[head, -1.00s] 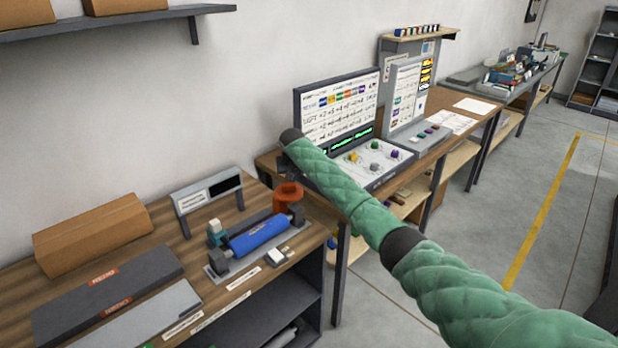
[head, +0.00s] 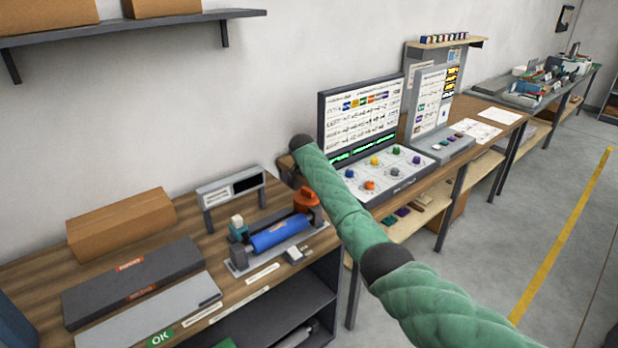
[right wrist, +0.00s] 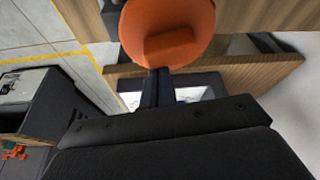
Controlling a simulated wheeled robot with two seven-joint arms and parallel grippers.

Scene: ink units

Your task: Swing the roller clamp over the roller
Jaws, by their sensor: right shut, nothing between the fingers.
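The blue roller (head: 279,234) lies in a grey holder on the wooden bench. The orange clamp part (head: 306,199) stands at the roller's back right end, off to the side of its blue middle. It fills the top of the right wrist view (right wrist: 168,35) as a rounded orange piece. My right gripper (right wrist: 158,88) is shut and empty, its dark fingers just below the orange piece in that view; I cannot tell if they touch. In the head view that gripper is mostly hidden behind my green sleeve. My left gripper is not in view.
A cardboard box (head: 122,222) and dark panel (head: 133,283) lie left. A control console (head: 385,178) stands on the bench beyond my arm.

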